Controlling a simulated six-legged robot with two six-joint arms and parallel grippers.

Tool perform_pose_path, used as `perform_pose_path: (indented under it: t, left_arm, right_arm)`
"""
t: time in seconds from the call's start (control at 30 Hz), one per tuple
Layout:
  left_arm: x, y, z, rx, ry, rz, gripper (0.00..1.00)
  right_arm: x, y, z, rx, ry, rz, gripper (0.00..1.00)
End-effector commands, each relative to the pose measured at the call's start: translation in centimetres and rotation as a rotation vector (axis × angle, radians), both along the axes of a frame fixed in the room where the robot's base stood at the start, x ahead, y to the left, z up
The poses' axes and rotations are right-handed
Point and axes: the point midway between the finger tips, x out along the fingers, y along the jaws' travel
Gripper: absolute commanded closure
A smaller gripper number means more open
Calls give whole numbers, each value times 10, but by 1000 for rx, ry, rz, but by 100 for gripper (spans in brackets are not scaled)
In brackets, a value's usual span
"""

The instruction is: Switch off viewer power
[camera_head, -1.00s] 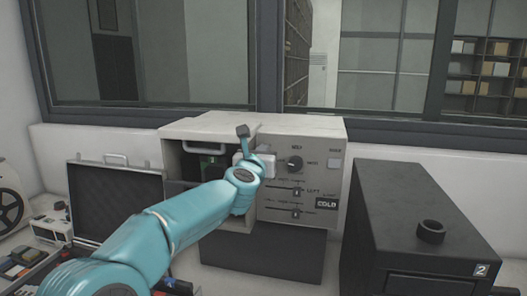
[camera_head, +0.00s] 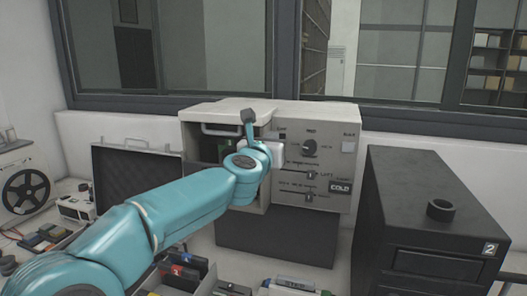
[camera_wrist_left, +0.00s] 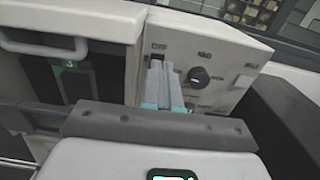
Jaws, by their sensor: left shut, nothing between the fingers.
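The viewer is a beige box (camera_head: 330,116) with a grey control panel. A small black square switch (camera_head: 282,136) sits at the panel's upper left. In the left wrist view the switch (camera_wrist_left: 157,63) is just past my fingertips, under a label that seems to read OFF. My left gripper (camera_head: 278,155) is shut and empty, at the panel's left edge just below the switch. In the wrist view its teal fingers (camera_wrist_left: 163,80) point at the panel near the switch; contact cannot be told. My right gripper is not in view.
A round black knob (camera_head: 309,148) and sliders (camera_head: 311,175) sit right of the gripper. A black cabinet (camera_head: 400,200) stands to the right. An open case (camera_head: 125,175) and a reel machine (camera_head: 25,190) are at left. Small items lie in front.

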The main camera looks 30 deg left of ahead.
Motion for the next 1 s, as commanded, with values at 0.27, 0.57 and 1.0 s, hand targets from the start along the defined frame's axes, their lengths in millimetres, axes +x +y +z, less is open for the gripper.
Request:
perform_pose_path:
  t: [0.27, 0.57, 1.0]
  left_arm:
    - [-46, -11, 7, -1, -3, 0, 100]
    - [-62, -15, 9, -1, -1, 1, 100]
    - [-63, -16, 10, -1, -1, 1, 100]
  right_arm:
    - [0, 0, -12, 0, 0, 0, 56]
    - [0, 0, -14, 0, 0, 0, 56]
    - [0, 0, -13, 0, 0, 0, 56]
